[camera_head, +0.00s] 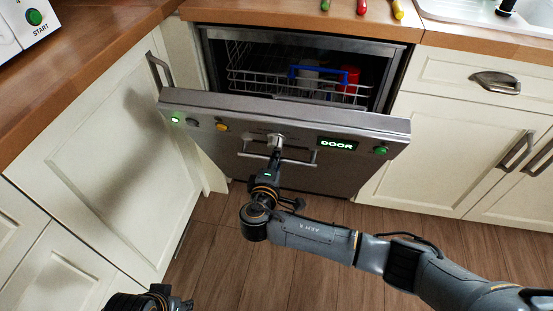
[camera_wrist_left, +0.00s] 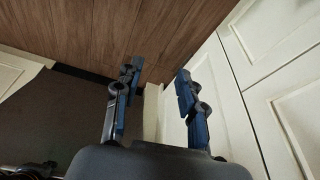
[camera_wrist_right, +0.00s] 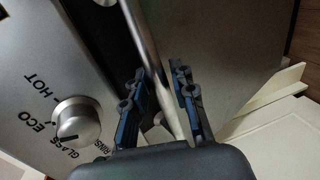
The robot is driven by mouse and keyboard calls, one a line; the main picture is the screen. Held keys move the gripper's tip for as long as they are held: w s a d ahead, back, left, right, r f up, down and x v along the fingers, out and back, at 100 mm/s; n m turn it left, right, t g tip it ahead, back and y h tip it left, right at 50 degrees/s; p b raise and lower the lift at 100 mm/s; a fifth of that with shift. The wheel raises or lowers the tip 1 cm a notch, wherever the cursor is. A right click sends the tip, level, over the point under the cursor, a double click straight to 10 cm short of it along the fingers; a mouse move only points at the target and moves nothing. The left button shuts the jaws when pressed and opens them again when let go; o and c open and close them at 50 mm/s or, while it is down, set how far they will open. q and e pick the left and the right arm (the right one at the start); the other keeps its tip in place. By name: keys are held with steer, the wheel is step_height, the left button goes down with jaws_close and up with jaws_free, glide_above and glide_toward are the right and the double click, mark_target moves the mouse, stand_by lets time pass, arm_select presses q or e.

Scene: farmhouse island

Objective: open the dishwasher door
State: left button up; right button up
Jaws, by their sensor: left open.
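The dishwasher door (camera_head: 225,108) is partly open, its top edge tilted out from the cabinet. Its bar handle (camera_head: 300,160) is on the front, below the control panel. My right gripper (camera_head: 275,160) is at the left part of this handle.
A wire rack (camera_head: 255,83) with a blue item and a red item (camera_head: 348,78) is inside the dishwasher. White cabinets (camera_head: 110,165) flank it on the left and right. The wooden floor (camera_head: 215,260) in front is clear apart from my arms.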

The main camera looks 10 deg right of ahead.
jaws_close()
steer(key=shift+f, duration=0.15)
